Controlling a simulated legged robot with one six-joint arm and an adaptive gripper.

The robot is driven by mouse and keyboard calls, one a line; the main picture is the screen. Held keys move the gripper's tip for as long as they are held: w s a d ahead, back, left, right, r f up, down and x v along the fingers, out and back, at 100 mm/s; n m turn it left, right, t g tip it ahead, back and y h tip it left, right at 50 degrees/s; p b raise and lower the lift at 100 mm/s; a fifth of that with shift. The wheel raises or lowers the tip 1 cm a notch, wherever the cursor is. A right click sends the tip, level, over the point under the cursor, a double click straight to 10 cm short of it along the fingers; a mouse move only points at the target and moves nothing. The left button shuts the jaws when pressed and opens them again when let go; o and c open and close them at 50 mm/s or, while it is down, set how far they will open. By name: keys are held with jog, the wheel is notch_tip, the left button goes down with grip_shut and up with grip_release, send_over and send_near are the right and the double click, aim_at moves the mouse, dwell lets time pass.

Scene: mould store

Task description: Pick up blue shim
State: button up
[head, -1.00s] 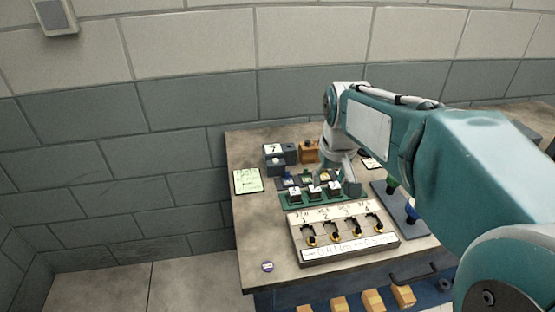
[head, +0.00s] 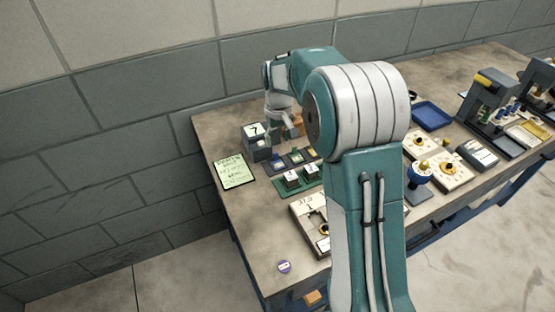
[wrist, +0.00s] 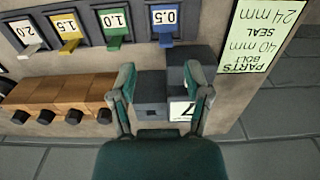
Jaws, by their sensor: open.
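The blue shim (wrist: 165,38) sits in a dark holder labelled 0.5 at the top of the wrist view. It also shows small in the head view (head: 277,160), near the left end of the row of dark holders. Green (wrist: 116,40), yellow (wrist: 68,44) and white (wrist: 30,48) shims sit in like holders beside it. My gripper (wrist: 162,80) is open, with nothing between its fingers. In the wrist picture its tips lie below the blue shim, over a grey stepped block. In the head view my gripper (head: 287,128) is at the back of the bench.
The grey block with a 7 card (head: 256,140) and a wooden block with black knobs (wrist: 62,95) stand close to my gripper. A green note (head: 234,171) lies at the left. A green rack (head: 297,183) stands in front of the holders. My arm hides the bench middle.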

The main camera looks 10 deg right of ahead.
aim_at(275, 154)
jog(key=f, duration=0.3)
jog(key=a+f, duration=0.1)
jog(key=f, duration=0.2)
jog(key=shift+a, duration=0.1)
jog(key=shift+d+f, duration=0.15)
jog(key=shift+d, duration=0.25)
jog(key=c, duration=0.6)
jog(key=shift+a, duration=0.15)
jog(key=shift+c, duration=1.2)
jog(key=shift+a, duration=0.15)
